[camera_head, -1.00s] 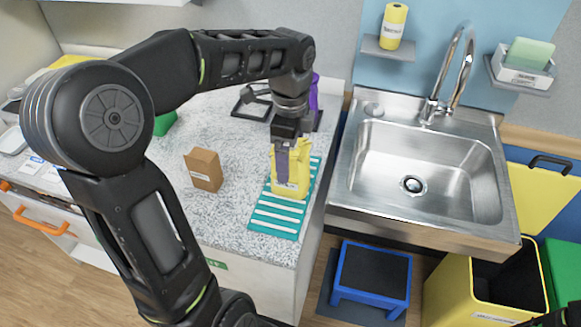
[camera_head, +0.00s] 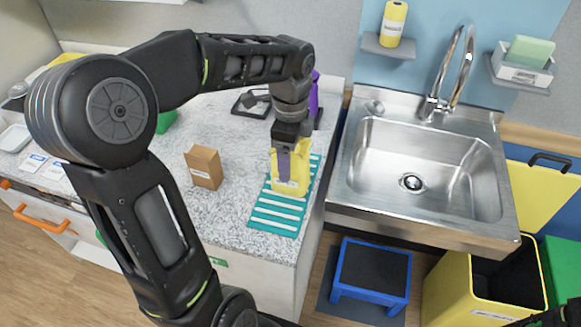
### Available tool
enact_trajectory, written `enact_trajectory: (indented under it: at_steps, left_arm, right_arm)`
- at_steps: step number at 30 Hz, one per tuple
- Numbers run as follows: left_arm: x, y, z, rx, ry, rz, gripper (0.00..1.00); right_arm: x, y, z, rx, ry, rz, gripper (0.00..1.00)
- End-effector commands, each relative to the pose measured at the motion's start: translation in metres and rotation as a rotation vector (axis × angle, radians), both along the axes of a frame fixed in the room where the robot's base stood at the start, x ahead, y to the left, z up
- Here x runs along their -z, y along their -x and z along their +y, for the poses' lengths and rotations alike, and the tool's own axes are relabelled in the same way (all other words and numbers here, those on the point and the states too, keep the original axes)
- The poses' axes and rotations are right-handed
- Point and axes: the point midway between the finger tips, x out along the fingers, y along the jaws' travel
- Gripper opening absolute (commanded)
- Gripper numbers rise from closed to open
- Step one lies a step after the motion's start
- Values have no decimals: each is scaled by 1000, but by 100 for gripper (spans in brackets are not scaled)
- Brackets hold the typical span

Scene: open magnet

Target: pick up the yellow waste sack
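The yellow waste sack (camera_head: 299,183) stands on a teal-and-white striped mat (camera_head: 275,222) on the speckled counter. My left gripper (camera_head: 284,172) points down at the sack, with one grey-purple finger in front of its near side. The other finger is hidden, so I cannot tell if the gripper is closed on the sack. The sack's base appears to be on the mat. Only a dark piece, likely of my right arm, shows in the bottom right corner; my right gripper is not seen.
A brown box (camera_head: 204,167) stands left of the mat. A purple bottle (camera_head: 314,97) and a dark stand are behind the gripper. A steel sink (camera_head: 345,195) lies to the right, with a blue step stool (camera_head: 343,296) and a yellow bin (camera_head: 447,290) below.

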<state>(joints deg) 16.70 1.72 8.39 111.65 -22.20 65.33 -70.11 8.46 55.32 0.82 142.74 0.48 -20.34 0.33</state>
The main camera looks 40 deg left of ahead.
Motion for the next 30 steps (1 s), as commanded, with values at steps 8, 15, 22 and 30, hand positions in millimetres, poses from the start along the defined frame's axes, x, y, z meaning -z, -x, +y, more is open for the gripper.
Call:
enact_trajectory:
  at_steps: [8,15,22,30]
  left_arm:
    - [0,0,0,0,0,0,47]
    - [0,0,0,0,0,0,28]
    - [0,0,0,0,0,0,9]
    - [-1,0,0,0,0,-1,5]
  right_arm:
    - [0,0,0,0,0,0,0]
    - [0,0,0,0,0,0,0]
    - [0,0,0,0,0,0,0]
    - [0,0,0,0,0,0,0]
